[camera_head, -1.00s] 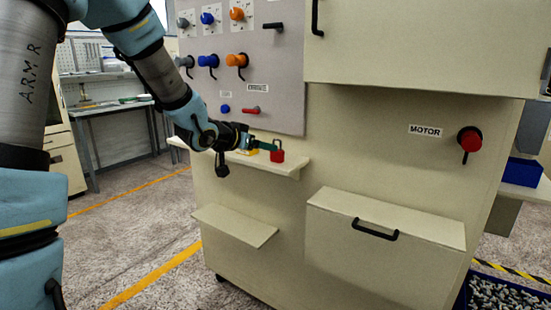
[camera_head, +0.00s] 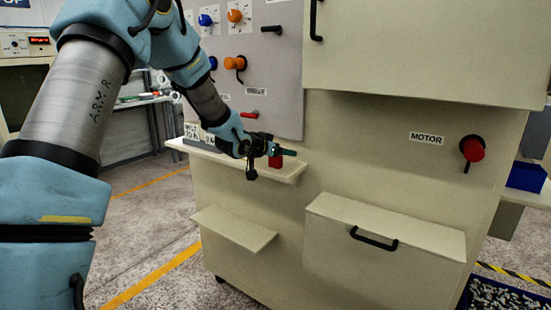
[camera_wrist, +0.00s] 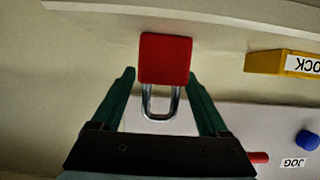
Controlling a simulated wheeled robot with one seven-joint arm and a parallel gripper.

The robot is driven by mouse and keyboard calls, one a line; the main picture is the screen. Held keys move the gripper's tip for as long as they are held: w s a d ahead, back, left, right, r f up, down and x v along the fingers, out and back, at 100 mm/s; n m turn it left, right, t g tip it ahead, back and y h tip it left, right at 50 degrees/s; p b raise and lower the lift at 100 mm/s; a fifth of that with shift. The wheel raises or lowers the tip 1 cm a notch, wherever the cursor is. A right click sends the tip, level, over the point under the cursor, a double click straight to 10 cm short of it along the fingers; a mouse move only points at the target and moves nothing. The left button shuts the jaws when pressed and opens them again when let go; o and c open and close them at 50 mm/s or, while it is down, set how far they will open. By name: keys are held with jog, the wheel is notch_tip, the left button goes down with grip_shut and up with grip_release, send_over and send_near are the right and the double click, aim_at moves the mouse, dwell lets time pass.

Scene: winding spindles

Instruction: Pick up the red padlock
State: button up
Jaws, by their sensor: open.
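The red padlock (camera_head: 275,162) stands on the small cream shelf (camera_head: 288,172) on the machine's front. In the wrist view the padlock (camera_wrist: 165,58) shows its red body and its silver shackle, and the picture is upside down. My gripper (camera_head: 286,152) is at the padlock, just above the shelf. In the wrist view my gripper (camera_wrist: 160,78) is open, with one green finger on each side of the padlock and the shackle between them. Gaps show beside the shackle; whether the fingertips touch the red body I cannot tell.
A yellow block with a "LOCK" label (camera_wrist: 285,63) sits on the shelf beside the padlock. The panel above carries knobs and a red lever (camera_head: 250,115). A lower shelf (camera_head: 234,229) and a handled bin (camera_head: 385,225) stick out below.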

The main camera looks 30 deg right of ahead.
grip_shut()
dwell(0.5)
